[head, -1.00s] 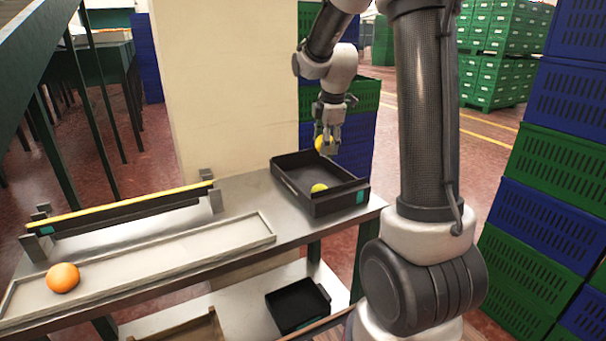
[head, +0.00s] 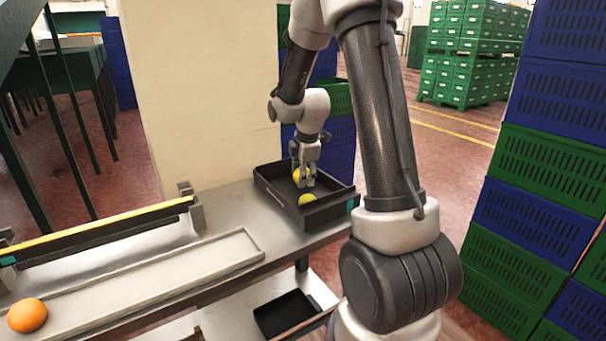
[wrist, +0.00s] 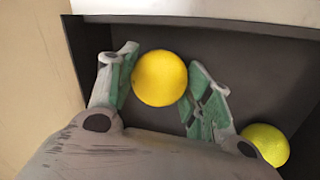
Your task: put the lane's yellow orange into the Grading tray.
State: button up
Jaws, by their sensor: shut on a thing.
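The yellow orange (wrist: 159,78) is between the two fingers of my gripper (wrist: 160,90) in the wrist view. My gripper (head: 304,180) is shut on it, inside or just above the dark tray (head: 331,211) on the bench. The held orange (head: 296,175) is partly hidden by the fingers in the head view. A yellow-green fruit (head: 307,199) lies in the same tray, and it also shows at the lower right in the wrist view (wrist: 266,145). I cannot read a name on the tray.
An orange fruit (head: 27,315) lies in the long pale lane (head: 150,278) at the left. A yellow-topped rail (head: 100,228) runs behind the lane. A black tray (head: 285,314) is on the lower shelf. Stacked crates (head: 540,165) stand at the right.

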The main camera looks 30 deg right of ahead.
jog(key=o, duration=1.1)
jog(key=shift+f, duration=0.1)
jog(key=d+v, duration=0.1)
jog(key=v, duration=1.1)
jog(key=s+a+r+m, duration=0.2)
jog(key=s+m, duration=0.3)
jog(key=s, duration=0.3)
jog(key=s+a+r+m, duration=0.2)
jog(key=s+m, duration=0.3)
jog(key=s, duration=0.4)
jog(key=s+a+r+m, duration=0.2)
jog(key=s+a+m, duration=0.2)
jog(key=s, duration=0.5)
jog(key=shift+a+r+m+t+y, duration=0.15)
jog(key=shift+m+t+y, duration=0.25)
jog(key=shift+m, duration=0.3)
